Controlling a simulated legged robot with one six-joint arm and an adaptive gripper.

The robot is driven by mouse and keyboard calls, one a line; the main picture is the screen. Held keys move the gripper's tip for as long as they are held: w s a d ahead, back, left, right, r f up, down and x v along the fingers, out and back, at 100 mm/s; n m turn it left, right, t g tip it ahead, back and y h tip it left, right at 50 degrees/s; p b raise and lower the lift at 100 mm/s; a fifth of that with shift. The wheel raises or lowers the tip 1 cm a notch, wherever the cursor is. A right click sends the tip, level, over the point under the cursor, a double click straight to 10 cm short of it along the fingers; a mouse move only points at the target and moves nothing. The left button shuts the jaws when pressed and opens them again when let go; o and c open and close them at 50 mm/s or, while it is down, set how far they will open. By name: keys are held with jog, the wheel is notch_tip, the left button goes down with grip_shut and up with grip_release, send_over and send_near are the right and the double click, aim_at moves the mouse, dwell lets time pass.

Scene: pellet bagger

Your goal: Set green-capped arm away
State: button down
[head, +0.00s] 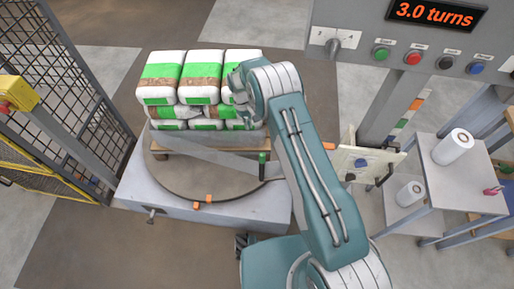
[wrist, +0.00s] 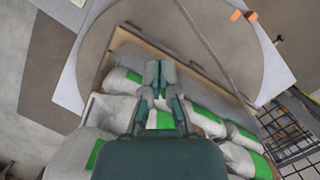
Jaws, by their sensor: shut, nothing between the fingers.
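A green cap (head: 262,157) tops a short dark upright piece at the front right of the round turntable, just left of my arm. A long grey bar (head: 205,158) slants across the turntable's front towards it; I cannot tell whether they join. In the wrist view a thin grey bar (wrist: 208,45) crosses the turntable, with no green cap visible. My gripper (head: 235,82) is at the right of the stacked bags, well above and behind the green cap, partly hidden by my own arm. In the wrist view my gripper (wrist: 160,68) is shut and empty, over the bags.
White bags with green bands (head: 205,68) are stacked on a wooden pallet on the turntable (head: 225,186). A mesh fence (head: 75,70) stands left. A control panel (head: 410,50) reading "3.0 turns" is upper right. A side table (head: 470,180) holds a white roll.

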jog(key=s+d+f, duration=0.3)
jog(key=s+f, duration=0.2)
jog(key=f, duration=0.4)
jog(key=shift+s+d+f, duration=0.2)
jog(key=shift+s+f, duration=0.05)
jog(key=shift+f, duration=0.1)
jog(key=shift+s, duration=0.15)
jog(key=shift+s+n, duration=0.4)
jog(key=shift+s, duration=0.05)
